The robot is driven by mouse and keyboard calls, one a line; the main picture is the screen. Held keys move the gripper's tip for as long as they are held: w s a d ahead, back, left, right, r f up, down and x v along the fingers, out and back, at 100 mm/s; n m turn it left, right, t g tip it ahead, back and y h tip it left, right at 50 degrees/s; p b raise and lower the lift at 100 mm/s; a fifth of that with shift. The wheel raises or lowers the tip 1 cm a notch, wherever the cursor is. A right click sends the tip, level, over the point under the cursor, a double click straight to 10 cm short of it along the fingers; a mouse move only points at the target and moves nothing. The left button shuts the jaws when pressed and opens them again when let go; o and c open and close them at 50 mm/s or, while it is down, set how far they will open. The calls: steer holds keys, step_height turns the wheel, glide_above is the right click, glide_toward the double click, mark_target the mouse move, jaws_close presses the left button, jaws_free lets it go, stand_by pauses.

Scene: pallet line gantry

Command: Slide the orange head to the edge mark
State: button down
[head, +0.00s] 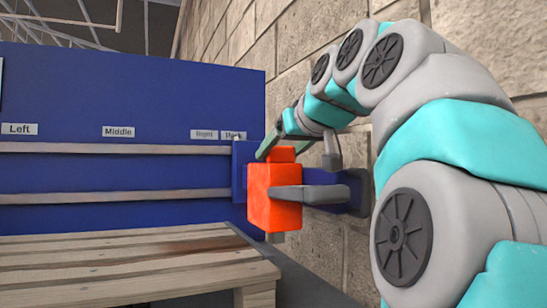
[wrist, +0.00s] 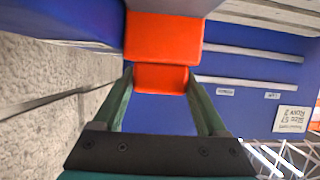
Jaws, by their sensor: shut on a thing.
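The orange head (head: 275,197) is a boxy block on a blue carriage at the right end of the two rails on the blue panel (head: 120,90). My gripper (head: 281,152) reaches down to the head's top from the upper right. In the wrist view the two green fingers of my gripper (wrist: 161,77) are shut on the smaller orange tab (wrist: 160,79) of the orange head (wrist: 162,38). Labels read Left (head: 19,129), Middle (head: 117,132) and Right (head: 204,134). A fourth label (head: 232,135) beside Right is partly covered and hard to read; the head is just right of it.
A wooden pallet (head: 130,262) lies low in front of the panel. A stone block wall (head: 300,50) stands close on the right. The rails (head: 110,148) left of the head are clear.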

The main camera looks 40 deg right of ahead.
steer(key=s, duration=0.2)
steer(key=s+a, duration=0.1)
steer(key=s, duration=0.2)
steer(key=shift+s+a+b, duration=0.2)
steer(key=shift+s+b, duration=0.05)
steer(key=shift+b, duration=0.05)
jaws_free()
steer(key=shift+s, duration=0.1)
steer(key=v, duration=0.7)
steer(key=shift+s+a, duration=0.15)
steer(key=shift+s, duration=0.25)
